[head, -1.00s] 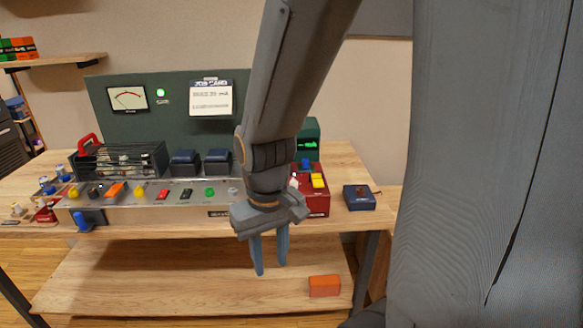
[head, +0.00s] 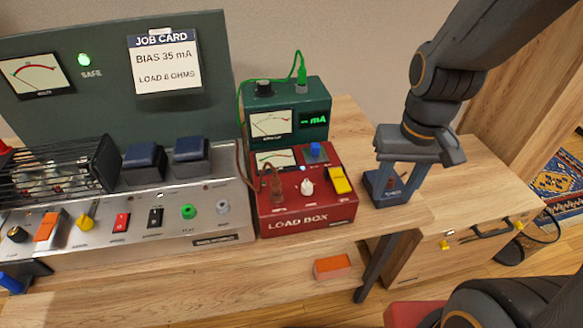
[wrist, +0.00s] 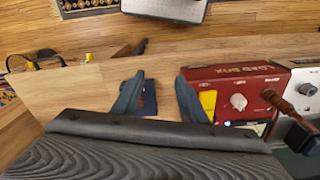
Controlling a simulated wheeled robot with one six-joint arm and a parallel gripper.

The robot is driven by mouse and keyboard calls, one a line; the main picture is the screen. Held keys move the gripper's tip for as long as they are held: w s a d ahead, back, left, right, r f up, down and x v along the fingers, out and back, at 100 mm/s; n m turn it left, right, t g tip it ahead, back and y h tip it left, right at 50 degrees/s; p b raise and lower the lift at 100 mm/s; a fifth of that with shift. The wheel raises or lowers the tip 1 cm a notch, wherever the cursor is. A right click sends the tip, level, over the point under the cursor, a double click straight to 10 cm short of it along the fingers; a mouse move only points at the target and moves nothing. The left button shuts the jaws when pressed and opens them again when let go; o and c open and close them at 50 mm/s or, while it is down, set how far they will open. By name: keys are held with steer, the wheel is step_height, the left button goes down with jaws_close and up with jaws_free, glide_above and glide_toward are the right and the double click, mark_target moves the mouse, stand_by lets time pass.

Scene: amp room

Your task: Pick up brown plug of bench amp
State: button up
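The brown plug (head: 277,186) stands upright on the front left of the red load box (head: 310,222), with a brown cable rising from it towards the bench amp. The plug also shows at the right in the wrist view (wrist: 284,106). The silver bench amp (head: 130,232) stands left of the load box. My gripper (head: 396,190) is open and empty, right of the load box and apart from the plug. In the wrist view its two fingers (wrist: 157,103) point towards the bench's bare wood, left of the load box.
A small navy box (head: 382,190) sits by my fingers; whether they touch it is unclear. A green meter (head: 288,104) with a green cable stands behind the load box. An orange block (head: 332,266) lies below the bench top. A wooden case (head: 470,245) stands right.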

step_height(320, 180, up, 7)
steer(key=w+a+m+t+p, duration=0.1)
steer(key=w+a+m+p, duration=0.1)
steer(key=p, duration=0.4)
steer(key=m+g+y, duration=0.3)
steer(key=m+y, duration=0.1)
steer(key=m, duration=0.9)
glide_above(277, 177)
steer(key=d, duration=0.2)
steer(key=shift+w+d+f, duration=0.1)
steer(key=shift+w+f, duration=0.1)
steer(key=shift+f, duration=0.5)
steer(key=shift+w+p+x, duration=0.2)
steer(key=shift+p+x, duration=0.1)
steer(key=shift+x, duration=3.15)
jaws_close()
